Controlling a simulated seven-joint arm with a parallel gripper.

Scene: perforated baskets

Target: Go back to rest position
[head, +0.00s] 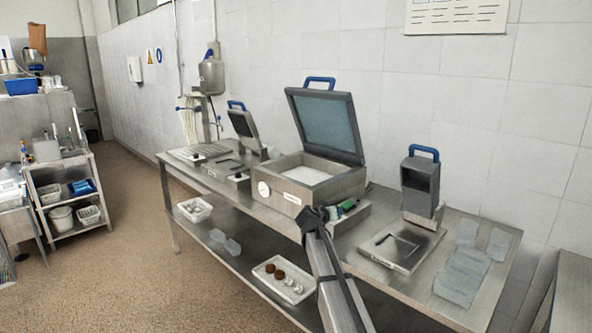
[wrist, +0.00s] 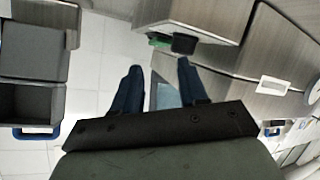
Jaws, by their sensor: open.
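My gripper (head: 318,214) is at the end of my arm, in front of the open machine's right front corner in the head view. In the wrist view its two dark blue fingers (wrist: 159,76) stand apart with nothing held between them. The steel machine (head: 318,188) has its lid (head: 328,122) raised and a white surface inside. Small green and dark items lie beside the machine, partly hidden by my gripper; a green item (wrist: 158,41) also shows in the wrist view.
On the steel table (head: 400,285) stand an upright device (head: 420,185) with a blue handle, a smaller lidded device (head: 245,130) and clear bags (head: 463,275). The lower shelf holds a white tray (head: 262,270) with brown and white items, and a white basket (head: 194,212).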

